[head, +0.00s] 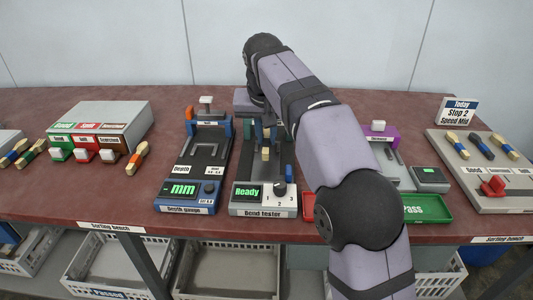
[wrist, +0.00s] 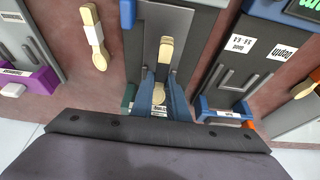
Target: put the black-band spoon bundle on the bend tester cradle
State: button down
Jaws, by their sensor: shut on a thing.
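In the head view the bundle (head: 265,154) shows as a small pale piece below my gripper (head: 265,136). The bundle is over the middle of the grey bend tester (head: 251,211), whose display reads "Ready". The cradle is mostly hidden by my gripper and the bundle. I cannot tell whether the bundle touches it.
The blue depth gauge (head: 175,190) stands close left of the bend tester. Another bundle (wrist: 94,38) with a white band lies beside the tester. A grey sorting box (head: 115,118) is at the left. A green Pass tray (head: 430,210) and a bundle rack (head: 460,173) are at the right.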

aim_at(266, 141)
jog(key=shift+f+b, duration=0.8)
jog(key=shift+f, duration=1.1)
jog(key=shift+f, duration=0.15)
jog(key=c, duration=1.7)
grip_release()
jog(key=shift+s+r, duration=0.15)
jog(key=shift+r, duration=0.5)
jog(key=p+v, duration=0.3)
jog(key=v, duration=0.8)
